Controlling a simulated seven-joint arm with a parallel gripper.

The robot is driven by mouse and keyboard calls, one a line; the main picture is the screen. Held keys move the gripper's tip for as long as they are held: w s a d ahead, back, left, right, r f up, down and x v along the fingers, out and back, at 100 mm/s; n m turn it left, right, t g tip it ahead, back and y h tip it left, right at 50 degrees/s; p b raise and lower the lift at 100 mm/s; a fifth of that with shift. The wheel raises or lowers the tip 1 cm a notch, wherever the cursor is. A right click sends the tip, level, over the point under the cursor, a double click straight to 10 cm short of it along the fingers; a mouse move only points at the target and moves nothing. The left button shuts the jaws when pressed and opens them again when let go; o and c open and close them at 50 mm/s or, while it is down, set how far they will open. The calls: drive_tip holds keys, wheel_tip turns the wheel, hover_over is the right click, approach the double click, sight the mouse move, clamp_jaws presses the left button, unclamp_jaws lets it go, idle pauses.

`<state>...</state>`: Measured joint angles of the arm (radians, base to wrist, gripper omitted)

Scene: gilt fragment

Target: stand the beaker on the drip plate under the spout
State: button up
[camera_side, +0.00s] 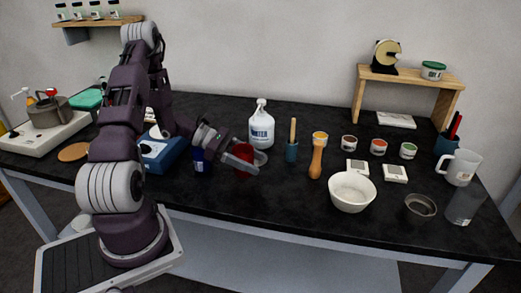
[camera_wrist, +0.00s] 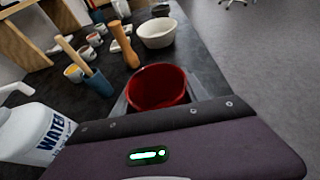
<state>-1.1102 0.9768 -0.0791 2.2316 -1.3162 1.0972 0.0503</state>
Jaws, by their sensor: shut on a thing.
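The red beaker (camera_side: 244,163) is upright between the fingers of my gripper (camera_side: 240,164), which is shut on it. In the wrist view the beaker (camera_wrist: 157,86) shows its open mouth, and my gripper (camera_wrist: 158,100) has a finger on either side of it. The white WATER bottle (camera_side: 262,130) with its pump spout (camera_side: 261,103) stands just behind and right of the beaker; it also shows at the left of the wrist view (camera_wrist: 35,135). A grey round plate (camera_side: 261,157), likely the drip plate, is partly hidden behind the beaker. I cannot tell whether the beaker touches anything below.
A blue pot with a wooden pestle (camera_side: 292,150) and a wooden pepper-mill shape (camera_side: 316,160) stand to the right. A dark blue cup (camera_side: 200,161) is left of the beaker. A white bowl (camera_side: 352,192) is front right. The table front before the beaker is clear.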

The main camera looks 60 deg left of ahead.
drive_tip(key=w+a, duration=0.8)
drive_tip(key=shift+w+a, duration=0.25)
drive_tip(key=shift+w, duration=0.05)
drive_tip(key=shift+f, duration=1.75)
drive_tip(key=shift+f, duration=0.15)
drive_tip(key=o, duration=1.3)
drive_tip(key=shift+o, duration=0.2)
drive_tip(key=shift+s+a+r, duration=0.1)
drive_tip(key=shift+a+r, duration=0.1)
drive_tip(key=shift+r, duration=0.05)
drive_tip(key=v, duration=1.1)
drive_tip(key=shift+s+a, duration=0.2)
drive_tip(key=shift+s, duration=0.1)
